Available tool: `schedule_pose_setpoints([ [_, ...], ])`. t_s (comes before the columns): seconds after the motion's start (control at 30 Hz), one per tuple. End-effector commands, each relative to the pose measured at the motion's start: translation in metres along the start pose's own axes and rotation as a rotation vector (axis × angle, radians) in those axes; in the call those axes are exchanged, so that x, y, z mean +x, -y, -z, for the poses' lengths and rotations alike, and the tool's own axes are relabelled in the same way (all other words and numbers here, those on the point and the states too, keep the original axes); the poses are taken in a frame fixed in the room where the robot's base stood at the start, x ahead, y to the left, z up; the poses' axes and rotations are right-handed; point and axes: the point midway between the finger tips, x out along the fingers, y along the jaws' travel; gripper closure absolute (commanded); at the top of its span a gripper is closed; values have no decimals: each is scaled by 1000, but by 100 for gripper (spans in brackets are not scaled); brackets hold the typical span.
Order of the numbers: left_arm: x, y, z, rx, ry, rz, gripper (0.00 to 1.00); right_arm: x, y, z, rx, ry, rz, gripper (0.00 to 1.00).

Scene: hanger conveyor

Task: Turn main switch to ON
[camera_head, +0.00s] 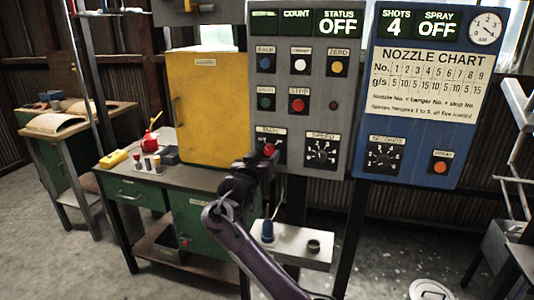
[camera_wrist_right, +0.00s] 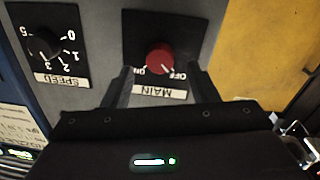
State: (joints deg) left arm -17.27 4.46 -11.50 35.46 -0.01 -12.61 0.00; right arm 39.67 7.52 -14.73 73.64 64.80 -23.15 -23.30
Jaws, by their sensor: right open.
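The main switch is a red round knob (camera_wrist_right: 160,58) on a black plate labelled MAIN on the grey control panel (camera_head: 340,110). The right wrist view shows it upside down, with ON and OFF marks beside the knob; its pointer seems to face OFF. My right gripper (camera_wrist_right: 160,78) is open, its two fingers on either side of the knob, close to the panel. I cannot tell whether they touch it. In the head view my right gripper (camera_head: 264,160) covers part of the switch, and the red knob (camera_head: 268,150) shows just above it. My left gripper is out of view.
The black SPEED dial (camera_head: 321,152) is right of the switch. Push buttons sit above, and the STATUS display (camera_head: 341,22) reads OFF. A yellow cabinet (camera_head: 210,105) stands close on the left. A blue nozzle panel (camera_head: 390,120) is on the right.

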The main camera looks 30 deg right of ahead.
Motion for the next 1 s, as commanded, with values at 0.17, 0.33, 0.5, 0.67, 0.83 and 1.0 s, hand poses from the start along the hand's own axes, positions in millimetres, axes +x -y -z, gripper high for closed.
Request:
schedule_pose_setpoints([
  [0.17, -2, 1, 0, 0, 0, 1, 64, 23, 0, 1, -1, -1, -1, 46],
  [0.33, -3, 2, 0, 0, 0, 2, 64, 30, 0, -1, -1, 1, 1, 46],
  [0.5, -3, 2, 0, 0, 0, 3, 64, 30, 1, -1, 0, 1, 2, 46],
  [0.67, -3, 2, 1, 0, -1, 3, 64, 30, 1, -1, 0, 1, 2, 62],
  [0.83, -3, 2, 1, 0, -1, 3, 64, 30, 1, -1, 0, 1, 2, 84],
  [1.0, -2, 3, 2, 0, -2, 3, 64, 30, 1, -1, 3, 1, 2, 91],
])
